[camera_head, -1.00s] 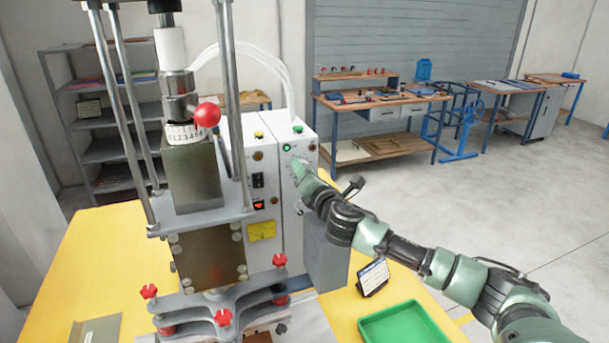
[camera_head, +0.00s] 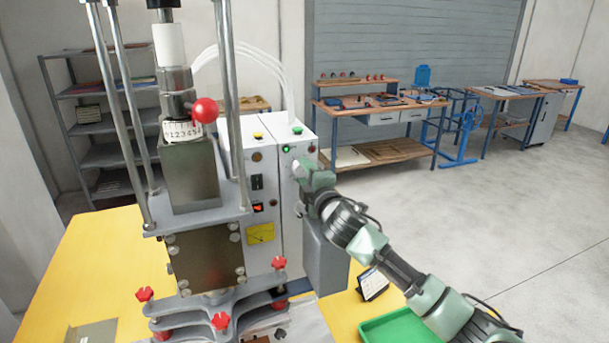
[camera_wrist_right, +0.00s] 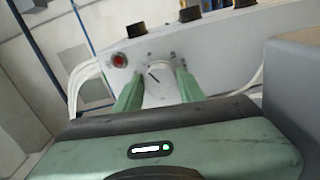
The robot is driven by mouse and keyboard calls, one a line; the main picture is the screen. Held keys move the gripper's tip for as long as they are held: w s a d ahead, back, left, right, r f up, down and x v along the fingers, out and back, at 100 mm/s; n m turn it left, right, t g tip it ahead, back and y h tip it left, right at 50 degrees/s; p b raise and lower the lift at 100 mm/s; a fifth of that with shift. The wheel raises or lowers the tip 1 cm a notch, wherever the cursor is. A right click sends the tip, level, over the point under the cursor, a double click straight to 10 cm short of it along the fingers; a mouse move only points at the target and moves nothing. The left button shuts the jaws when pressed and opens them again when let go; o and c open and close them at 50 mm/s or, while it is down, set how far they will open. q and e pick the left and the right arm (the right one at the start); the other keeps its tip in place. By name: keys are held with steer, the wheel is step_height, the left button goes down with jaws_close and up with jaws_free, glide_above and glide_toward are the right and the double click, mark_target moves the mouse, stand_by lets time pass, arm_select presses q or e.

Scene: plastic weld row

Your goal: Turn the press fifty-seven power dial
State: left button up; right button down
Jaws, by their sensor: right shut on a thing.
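The press (camera_head: 205,255) stands on the yellow table, with its white control box (camera_head: 262,205) on its right side. My right gripper (camera_head: 303,174) is at the upper right of the box's front panel and hides most of the dial there. In the right wrist view the white round dial (camera_wrist_right: 158,76), with a dark pointer line, sits between the two green fingers of my right gripper (camera_wrist_right: 157,88). The fingers are shut on the dial, one on each side. My left gripper is not in view.
A green lamp (camera_head: 286,148) is lit on the panel; a red lamp (camera_wrist_right: 119,60) is close to the fingers. A green tray (camera_head: 385,328) and a small display (camera_head: 373,283) lie below my right arm. A red ball knob (camera_head: 205,110) stands out from the press.

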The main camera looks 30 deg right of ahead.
steer(key=shift+f+m, duration=0.15)
steer(key=shift+m, duration=1.45)
steer(key=c, duration=0.9)
jaws_free()
steer(key=shift+s+a+b, duration=0.1)
steer(key=shift+s+b, duration=0.2)
steer(key=shift+s, duration=0.2)
steer(key=b+v, duration=0.2)
steer(key=v, duration=0.4)
steer(key=shift+s, duration=0.4)
